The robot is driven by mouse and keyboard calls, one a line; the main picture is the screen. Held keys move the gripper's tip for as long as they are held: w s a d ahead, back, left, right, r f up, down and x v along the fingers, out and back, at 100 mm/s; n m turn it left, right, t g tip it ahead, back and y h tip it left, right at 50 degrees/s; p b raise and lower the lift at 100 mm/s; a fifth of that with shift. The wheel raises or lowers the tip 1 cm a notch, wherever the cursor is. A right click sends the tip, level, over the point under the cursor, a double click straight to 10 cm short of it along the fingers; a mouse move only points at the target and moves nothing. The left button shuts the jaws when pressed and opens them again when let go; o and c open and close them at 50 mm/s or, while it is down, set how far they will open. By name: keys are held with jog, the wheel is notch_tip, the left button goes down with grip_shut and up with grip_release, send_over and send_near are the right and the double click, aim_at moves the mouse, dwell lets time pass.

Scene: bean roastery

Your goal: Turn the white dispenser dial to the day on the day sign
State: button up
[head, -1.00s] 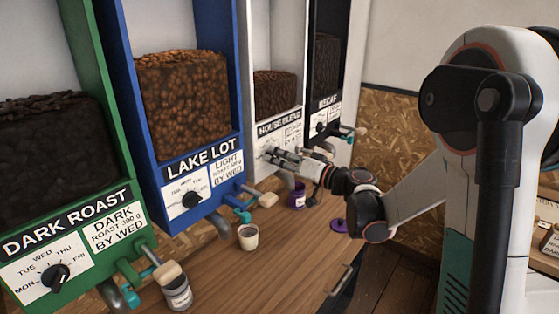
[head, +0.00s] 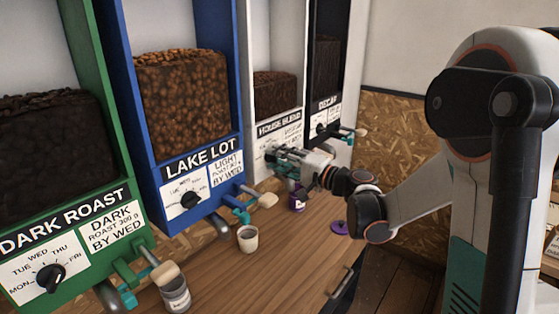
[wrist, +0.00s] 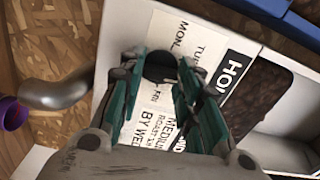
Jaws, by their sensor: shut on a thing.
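The white dispenser (head: 272,45) labelled House Blend stands third from the left in the head view. Its black dial (wrist: 160,67) shows in the wrist view between my fingers, on a white day scale with MON and TUE legible. My gripper (head: 270,152) is shut on the dial; in the wrist view its teal fingers (wrist: 158,75) stand on either side of it. The dial's pointer direction is hidden by the fingers. The card beside it (wrist: 160,125) reads medium roast and BY WE, the rest partly cut off. No separate day sign can be made out.
Green Dark Roast (head: 100,120), blue Lake Lot (head: 150,130) and black Decaf (head: 322,90) dispensers stand alongside. A cream cup (head: 247,239), a grey jar (head: 175,295), a purple jar (head: 297,200) and a purple lid (head: 339,228) are on the wooden counter (head: 285,255). A metal spout (wrist: 55,92) is near my gripper.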

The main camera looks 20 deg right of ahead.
jog(key=shift+m, duration=0.5)
jog(key=o, duration=1.1)
jog(key=v, duration=1.2)
